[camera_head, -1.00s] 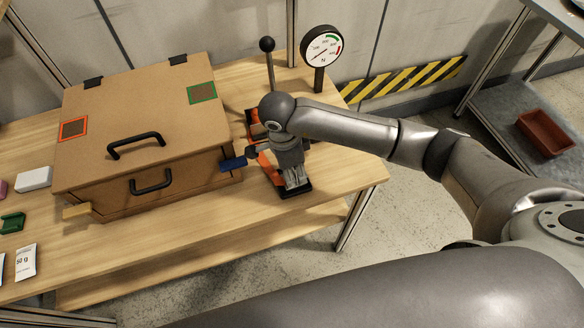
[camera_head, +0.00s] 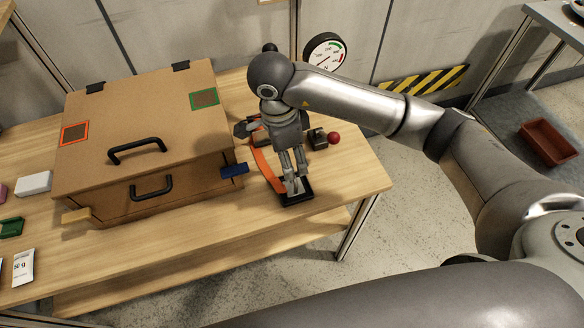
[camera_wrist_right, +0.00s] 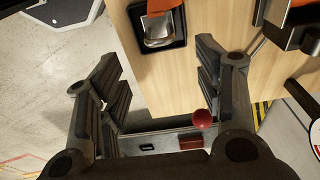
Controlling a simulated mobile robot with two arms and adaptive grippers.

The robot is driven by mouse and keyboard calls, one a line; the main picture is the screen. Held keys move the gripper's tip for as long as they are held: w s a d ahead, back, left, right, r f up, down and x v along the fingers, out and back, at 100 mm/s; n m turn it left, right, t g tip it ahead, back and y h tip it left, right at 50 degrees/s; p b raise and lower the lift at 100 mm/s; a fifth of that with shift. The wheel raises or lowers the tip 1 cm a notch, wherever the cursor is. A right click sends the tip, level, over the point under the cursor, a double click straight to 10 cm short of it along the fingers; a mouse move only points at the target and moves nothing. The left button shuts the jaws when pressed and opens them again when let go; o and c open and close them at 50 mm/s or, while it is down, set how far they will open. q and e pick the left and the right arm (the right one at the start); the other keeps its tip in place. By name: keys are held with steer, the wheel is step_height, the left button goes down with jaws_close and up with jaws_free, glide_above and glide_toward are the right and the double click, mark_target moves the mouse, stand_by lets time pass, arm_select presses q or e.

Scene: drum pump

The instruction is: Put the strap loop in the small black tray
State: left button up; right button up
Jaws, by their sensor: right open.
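The small black tray (camera_head: 306,198) lies near the front right of the wooden table. The orange strap (camera_head: 262,166) runs from behind my right gripper (camera_head: 292,172) toward the tray. In the right wrist view, a metal piece (camera_wrist_right: 158,30) sits inside the black tray (camera_wrist_right: 181,38), with the orange strap end (camera_wrist_right: 163,6) at its upper edge. My right gripper points down above the tray. In the wrist view its fingers (camera_wrist_right: 162,75) are wide apart with nothing between them. The strap's far part is hidden by the gripper. My left gripper is out of view.
A brown box (camera_head: 140,110) with black handles stands left of the gripper; a blue tab (camera_head: 234,170) sticks out beside it. A red knob (camera_head: 333,138) and dial gauge (camera_head: 325,50) are behind and right. The table right of the tray is clear.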

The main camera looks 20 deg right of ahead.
steer(key=shift+a+r, duration=0.15)
steer(key=shift+r, duration=1.2)
